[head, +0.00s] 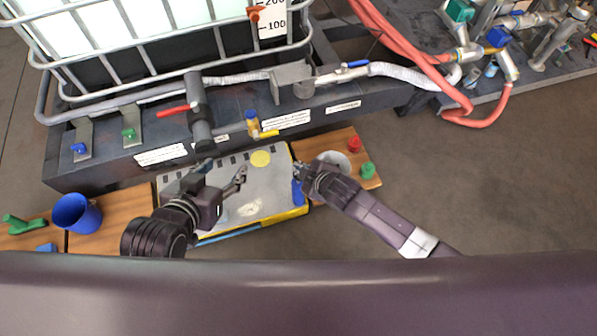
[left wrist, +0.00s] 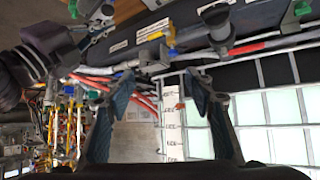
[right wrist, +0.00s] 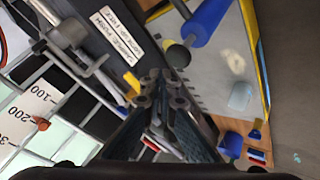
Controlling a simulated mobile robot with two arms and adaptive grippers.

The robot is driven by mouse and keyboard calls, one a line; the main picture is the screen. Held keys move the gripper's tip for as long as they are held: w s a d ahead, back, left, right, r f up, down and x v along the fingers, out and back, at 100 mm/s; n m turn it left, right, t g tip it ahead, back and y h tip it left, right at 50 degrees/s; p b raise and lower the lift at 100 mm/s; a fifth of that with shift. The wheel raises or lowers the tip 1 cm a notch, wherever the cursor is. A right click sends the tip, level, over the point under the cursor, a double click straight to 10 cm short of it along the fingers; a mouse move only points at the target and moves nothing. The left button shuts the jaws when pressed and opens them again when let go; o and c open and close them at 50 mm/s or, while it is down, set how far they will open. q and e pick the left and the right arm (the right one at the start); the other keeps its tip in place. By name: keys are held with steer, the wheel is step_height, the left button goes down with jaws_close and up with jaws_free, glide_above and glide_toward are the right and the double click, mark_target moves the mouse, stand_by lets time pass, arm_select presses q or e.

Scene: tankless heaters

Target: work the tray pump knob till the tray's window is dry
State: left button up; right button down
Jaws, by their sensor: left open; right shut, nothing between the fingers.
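A pale grey tray (head: 215,226) with a yellow edge lies in front of the dark skid. On it are a yellow disc (head: 260,158) and a whitish patch (head: 248,209); I cannot tell which is the window or whether it is dry. My left gripper (head: 215,172) is open and empty above the tray.
Wooden boards flank the tray: a blue cup (head: 77,213) at left, a red knob (head: 354,143) and a green knob (head: 367,170) at right. Floor at right is clear.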

steer(key=shift+r+p, duration=1.45)
steer(key=shift+p, duration=0.1)
steer(key=shift+r+p, duration=0.6)
steer(key=shift+p, duration=0.05)
steer(key=shift+r, duration=0.15)
arm_select(q)
steer(key=s+a+f+g, duration=0.2)
steer(key=s+g, duration=0.1)
steer(key=s, duration=0.3)
steer(key=s+a+f+g+y, duration=0.1)
steer(key=s+a+f+g, duration=0.1)
steer(key=s, duration=0.5)
steer(key=shift+f+g+y, duration=0.3)
steer(key=shift+f+g, duration=0.45)
steer(key=shift+g, duration=0.25)
